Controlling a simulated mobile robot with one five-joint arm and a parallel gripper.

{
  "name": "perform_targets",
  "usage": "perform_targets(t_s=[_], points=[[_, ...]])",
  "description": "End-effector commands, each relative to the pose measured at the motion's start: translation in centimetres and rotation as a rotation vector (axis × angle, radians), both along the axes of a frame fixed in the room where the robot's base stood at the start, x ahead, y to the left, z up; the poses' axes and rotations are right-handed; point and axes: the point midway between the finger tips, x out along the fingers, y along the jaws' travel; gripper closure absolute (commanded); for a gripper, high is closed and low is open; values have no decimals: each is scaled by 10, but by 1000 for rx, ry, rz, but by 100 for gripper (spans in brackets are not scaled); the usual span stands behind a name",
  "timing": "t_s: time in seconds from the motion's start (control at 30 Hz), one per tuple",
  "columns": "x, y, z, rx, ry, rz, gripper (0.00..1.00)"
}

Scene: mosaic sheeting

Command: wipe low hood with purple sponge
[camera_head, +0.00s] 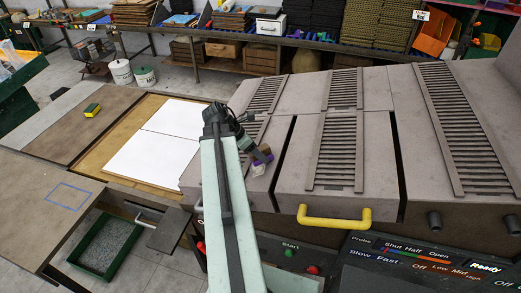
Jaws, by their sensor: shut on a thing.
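My gripper (261,154) reaches down from the end of my arm, over the left part of the grey hoods. It is shut on the small purple sponge (257,169), which shows a pale side below the jaws. The sponge is at or just over the face of the left grey hood (283,132), beside its slatted vent. I cannot tell whether it touches the surface. My arm hides part of this hood. A middle hood (290,185) with a yellow handle (333,219) and a taller right hood (415,125) stand beside it.
A yellow-green sponge (92,110) lies on the brown worktop at left, near white sheets (155,145) on a wooden board. A control panel (420,265) with dark knobs runs along the front right. Loaded shelves stand behind.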

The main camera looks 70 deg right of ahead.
Motion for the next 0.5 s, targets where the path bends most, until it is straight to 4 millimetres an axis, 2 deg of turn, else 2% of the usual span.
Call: perform_targets(t_s=[0.33, 0.5], points=[[0, -3, -3, -1, 0, 1, 82], [1, -18, -2, -2, 0, 0, 82]])
